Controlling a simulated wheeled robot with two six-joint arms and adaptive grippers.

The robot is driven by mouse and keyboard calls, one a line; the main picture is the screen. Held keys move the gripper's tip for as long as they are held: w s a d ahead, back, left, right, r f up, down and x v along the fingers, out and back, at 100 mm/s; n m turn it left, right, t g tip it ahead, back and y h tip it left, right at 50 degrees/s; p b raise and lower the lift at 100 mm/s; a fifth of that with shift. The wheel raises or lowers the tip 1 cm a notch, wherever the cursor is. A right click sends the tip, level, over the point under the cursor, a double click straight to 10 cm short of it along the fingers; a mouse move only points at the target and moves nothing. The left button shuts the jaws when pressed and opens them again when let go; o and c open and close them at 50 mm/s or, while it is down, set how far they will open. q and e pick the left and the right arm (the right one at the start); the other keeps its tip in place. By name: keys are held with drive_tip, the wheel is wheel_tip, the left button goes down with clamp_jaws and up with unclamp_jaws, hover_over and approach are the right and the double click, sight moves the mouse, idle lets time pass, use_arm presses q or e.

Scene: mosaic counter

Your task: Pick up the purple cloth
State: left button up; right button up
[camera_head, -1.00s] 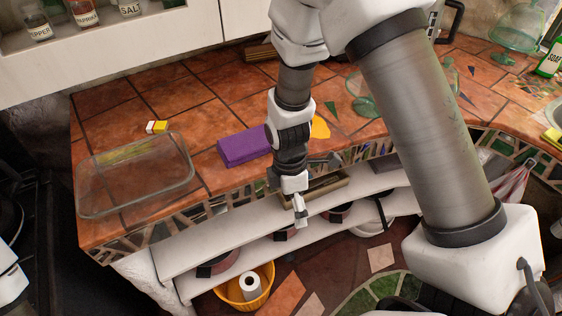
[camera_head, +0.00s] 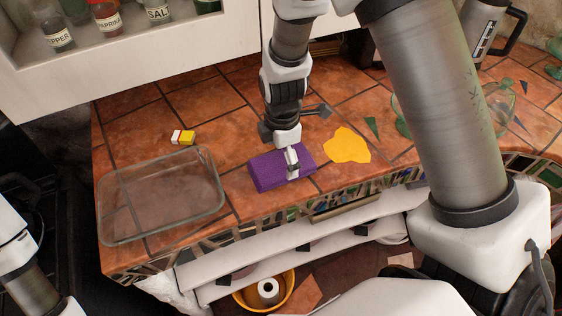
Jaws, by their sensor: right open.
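The purple cloth (camera_head: 268,173) is a folded block lying on the orange tiled counter, near its front edge. My right gripper (camera_head: 292,163) comes down from above and is over the cloth's right half, in front of part of it. Its jaws are open, and I cannot tell whether the fingertips touch the cloth. My left arm shows only in part at the lower left corner, and its gripper is outside the picture.
A clear glass dish (camera_head: 160,195) stands to the left of the cloth, with a small yellow, white and red block (camera_head: 183,137) behind it. A flat yellow patch (camera_head: 347,146) lies to the right. A cabinet (camera_head: 180,50) with spice jars overhangs the back.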

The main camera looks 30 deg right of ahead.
sight(281, 163)
drive_tip(key=f, duration=0.1)
drive_tip(key=w+f, duration=0.1)
drive_tip(key=shift+d+f, duration=0.1)
drive_tip(key=shift+f, duration=0.2)
drive_tip(key=shift+s, duration=0.15)
drive_tip(key=shift+s+r, duration=0.15)
drive_tip(key=c, duration=0.9)
wheel_tip(281, 163, up, 10)
drive_tip(key=b, duration=0.1)
drive_tip(key=shift+o, duration=0.9)
drive_tip(key=shift+c, duration=0.2)
